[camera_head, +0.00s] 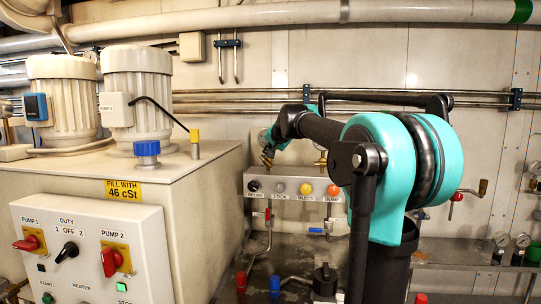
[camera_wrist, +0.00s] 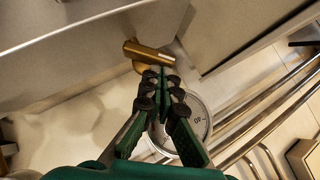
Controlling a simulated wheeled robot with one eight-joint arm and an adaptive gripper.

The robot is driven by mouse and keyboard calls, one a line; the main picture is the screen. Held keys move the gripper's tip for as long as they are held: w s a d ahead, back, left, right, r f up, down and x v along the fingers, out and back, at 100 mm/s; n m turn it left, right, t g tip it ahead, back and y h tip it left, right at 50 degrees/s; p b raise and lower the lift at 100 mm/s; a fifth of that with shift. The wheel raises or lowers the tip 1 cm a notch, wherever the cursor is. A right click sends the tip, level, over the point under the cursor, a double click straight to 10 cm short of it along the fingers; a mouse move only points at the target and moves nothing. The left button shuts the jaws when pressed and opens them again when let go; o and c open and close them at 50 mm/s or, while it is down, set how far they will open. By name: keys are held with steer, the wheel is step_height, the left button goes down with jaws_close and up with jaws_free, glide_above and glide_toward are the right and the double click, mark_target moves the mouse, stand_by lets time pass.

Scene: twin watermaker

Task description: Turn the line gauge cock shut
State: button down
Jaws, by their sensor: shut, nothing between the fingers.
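In the wrist view a brass cock handle (camera_wrist: 148,52), a short bar, lies just beyond my fingertips. A brass body shows partly below it. My gripper (camera_wrist: 162,75) is shut and empty, its tips close to the handle; I cannot tell whether they touch it. A round white gauge face (camera_wrist: 198,118) is partly hidden behind my fingers. In the head view my gripper (camera_head: 266,140) is at the wall above the left end of the valve panel, small and partly hidden by my arm. A brass piece (camera_head: 266,159) shows just below it.
The valve panel (camera_head: 285,187) carries black, grey, yellow and orange knobs. A second brass fitting (camera_head: 321,162) stands to the right. The tank (camera_head: 200,185) with two pump motors fills the left. Pipes (camera_head: 230,95) run along the wall behind.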

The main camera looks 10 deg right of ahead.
steer(key=h, duration=0.1)
steer(key=a+n+g+h, duration=0.1)
steer(key=shift+w+a+n+h, duration=0.25)
steer(key=shift+a+n+h, duration=0.05)
steer(key=shift+w+a+f+n+g+h, duration=0.1)
steer(key=shift+a+n+g+h, duration=0.15)
steer(key=shift+h, duration=0.25)
steer(key=shift+w+a+n+g+h, duration=0.1)
steer(key=shift+a+n+g+h, duration=0.05)
steer(key=shift+n+g+h, duration=0.3)
steer(key=shift+f, duration=0.1)
steer(key=shift+a, duration=0.15)
